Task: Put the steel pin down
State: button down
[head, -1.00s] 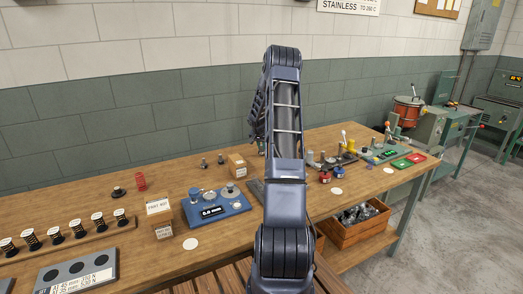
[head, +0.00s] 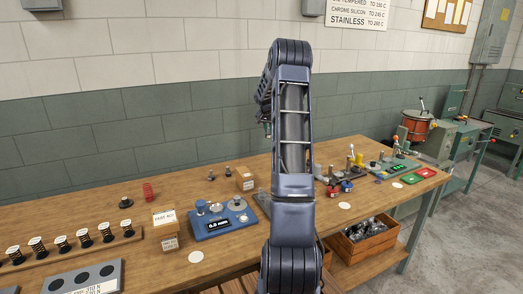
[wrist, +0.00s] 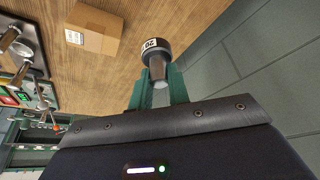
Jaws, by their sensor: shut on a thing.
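My gripper (wrist: 160,92) has green fingers and is shut on the steel pin. In the wrist view the steel pin (wrist: 158,68) shows a grey shank between the fingertips and a wide dark end (wrist: 156,50) with a small white label. Wooden bench top (wrist: 190,18) lies beyond it; I cannot tell the gap between pin and bench. In the head view my arm hides most of the gripper, which shows only as a dark edge left of the arm above the back of the bench. The pin is not clear there.
A cardboard box (head: 245,178) stands near the back of the bench; it also shows in the wrist view (wrist: 93,28). Two small dark pieces (head: 219,172) stand left of it. Several springs stand at left. Bare wood lies between.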

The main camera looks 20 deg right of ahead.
jog(key=w+a, duration=0.2)
jog(key=a, duration=0.9)
jog(key=f, duration=1.9)
jog(key=shift+a+f, duration=0.25)
jog(key=shift+a, duration=0.05)
jog(key=shift+f, duration=0.1)
jog(key=c, duration=1.3)
grip_release()
jog(key=shift+c, duration=0.2)
